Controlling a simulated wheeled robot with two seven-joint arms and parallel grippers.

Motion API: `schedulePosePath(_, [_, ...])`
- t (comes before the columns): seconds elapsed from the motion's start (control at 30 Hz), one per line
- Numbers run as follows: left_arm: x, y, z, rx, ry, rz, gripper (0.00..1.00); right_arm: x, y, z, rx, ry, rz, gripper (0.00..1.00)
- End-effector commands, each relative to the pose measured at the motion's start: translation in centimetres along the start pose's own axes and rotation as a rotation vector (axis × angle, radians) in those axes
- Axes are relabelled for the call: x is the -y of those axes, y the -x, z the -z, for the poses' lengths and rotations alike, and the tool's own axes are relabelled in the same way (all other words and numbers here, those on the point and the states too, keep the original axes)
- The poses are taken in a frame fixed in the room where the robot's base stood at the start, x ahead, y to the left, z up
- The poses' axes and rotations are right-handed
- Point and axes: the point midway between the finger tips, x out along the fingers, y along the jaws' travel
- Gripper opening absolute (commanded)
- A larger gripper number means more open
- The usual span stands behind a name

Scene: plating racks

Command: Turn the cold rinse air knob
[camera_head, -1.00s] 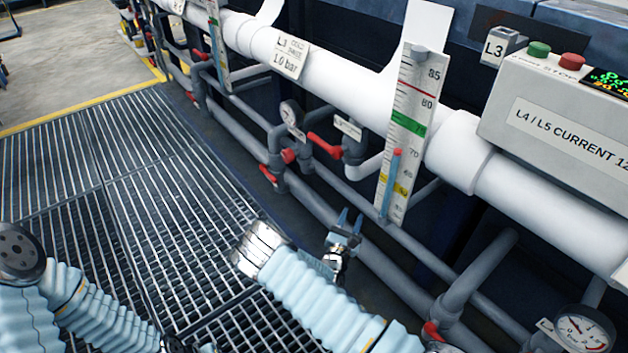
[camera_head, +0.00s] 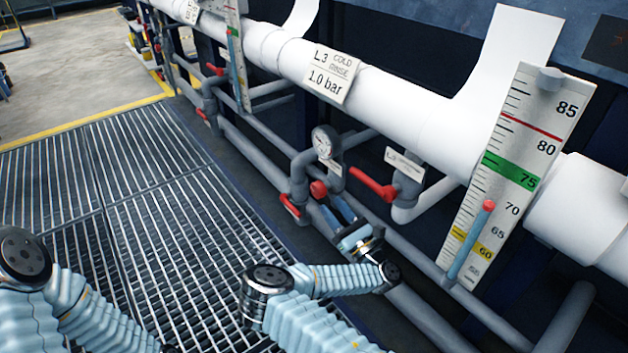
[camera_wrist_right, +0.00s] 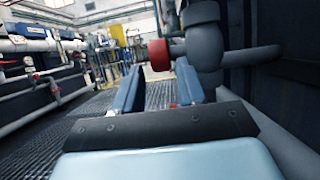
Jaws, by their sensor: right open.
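The knob's own label cannot be read. My right gripper (camera_head: 336,208) is just below and right of this knob in the head view, fingers spread and empty. In the right wrist view a red knob (camera_wrist_right: 158,55) shows beyond the open fingers (camera_wrist_right: 158,82), a little above the middle of the gap. It appears apart from both fingers. My left arm shows at lower left, but its gripper does not.
Red lever handles (camera_head: 374,184) and (camera_head: 290,206) flank the knob closely. A tall level scale (camera_head: 512,165) stands at right. A thick white pipe (camera_head: 410,105) runs above. Metal floor grating (camera_head: 130,215) lies open at left.

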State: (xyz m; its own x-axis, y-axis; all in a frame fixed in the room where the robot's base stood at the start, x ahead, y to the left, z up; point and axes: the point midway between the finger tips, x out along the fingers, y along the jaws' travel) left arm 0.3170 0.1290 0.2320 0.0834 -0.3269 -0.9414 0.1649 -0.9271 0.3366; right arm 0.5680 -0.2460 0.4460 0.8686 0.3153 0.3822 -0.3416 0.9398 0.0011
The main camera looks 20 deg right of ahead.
Motion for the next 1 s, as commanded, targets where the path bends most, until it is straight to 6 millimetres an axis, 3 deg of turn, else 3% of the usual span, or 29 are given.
schedulePosePath(0.07, [0.0,-0.1,0.0,0.001,0.000,0.000,0.43,0.0,-1.7,-0.3,0.010,-0.004,0.000,0.40])
schedulePosePath(0.1, [-0.3,1.0,0.0,0.000,0.001,0.001,0.43,0.2,-2.6,-0.7,0.007,-0.007,0.007,0.40])
schedulePosePath(0.37, [-2.2,4.2,-0.3,0.009,-0.010,-0.008,0.43,0.1,-7.0,-0.8,0.006,-0.002,0.002,0.40])
schedulePosePath(0.5, [-1.5,2.8,-0.2,0.007,-0.007,-0.006,0.43,-0.1,-8.4,0.2,0.004,0.002,-0.003,0.40])
schedulePosePath(0.9, [-1.4,2.7,-0.2,0.005,-0.006,-0.005,0.43,0.0,-9.5,0.1,0.001,0.001,0.000,0.40])
schedulePosePath(1.0, [-1.4,2.7,-0.2,0.005,-0.006,-0.005,0.43,0.0,-9.5,0.1,0.001,0.001,0.000,0.27])
